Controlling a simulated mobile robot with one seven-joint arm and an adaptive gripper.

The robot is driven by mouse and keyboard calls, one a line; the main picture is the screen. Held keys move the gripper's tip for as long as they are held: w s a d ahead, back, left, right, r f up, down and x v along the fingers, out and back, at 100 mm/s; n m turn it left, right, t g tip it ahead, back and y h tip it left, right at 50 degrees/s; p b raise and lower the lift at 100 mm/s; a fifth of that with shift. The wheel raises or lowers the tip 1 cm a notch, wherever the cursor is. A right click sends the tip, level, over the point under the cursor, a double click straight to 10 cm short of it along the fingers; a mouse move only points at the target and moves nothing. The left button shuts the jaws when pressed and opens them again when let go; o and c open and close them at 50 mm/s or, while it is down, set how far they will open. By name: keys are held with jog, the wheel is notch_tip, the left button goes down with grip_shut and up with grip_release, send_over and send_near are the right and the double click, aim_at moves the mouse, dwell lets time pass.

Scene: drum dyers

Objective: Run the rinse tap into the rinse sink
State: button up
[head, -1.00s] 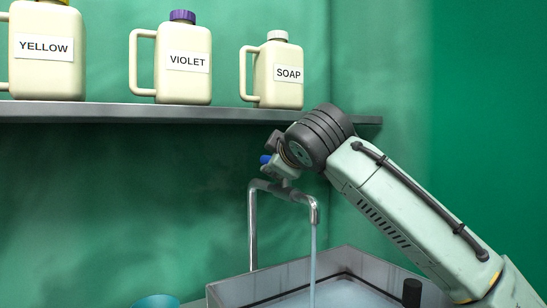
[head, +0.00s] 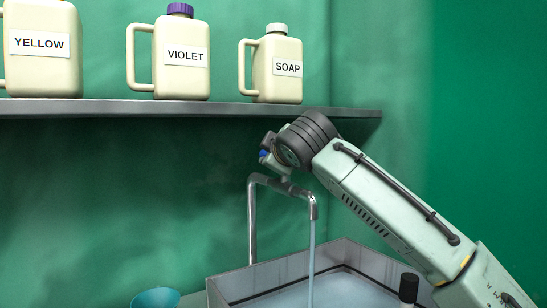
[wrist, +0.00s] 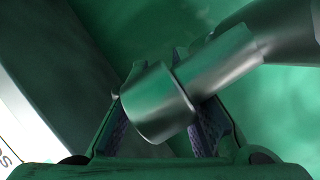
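The rinse tap is a chrome pipe (head: 252,225) that rises, bends over and ends in a down-turned spout (head: 312,205). A stream of water (head: 311,255) runs from the spout into the metal rinse sink (head: 232,287), which holds water. My gripper (head: 267,155) is at the top of the tap, with a small blue part showing there; the arm partly hides the contact. In the wrist view my gripper (wrist: 160,130) has its two fingers apart, with a rounded metal tap part (wrist: 155,105) between and partly in front of them. I cannot tell whether they touch it.
A shelf (head: 180,108) above the tap holds cream jugs labelled YELLOW (head: 42,70), VIOLET (head: 182,75) and SOAP (head: 280,85). My gripper is just below the shelf. A teal bowl (head: 155,298) stands left of the sink. A black-topped post (head: 409,285) shows near the sink's right side.

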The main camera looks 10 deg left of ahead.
grip_shut()
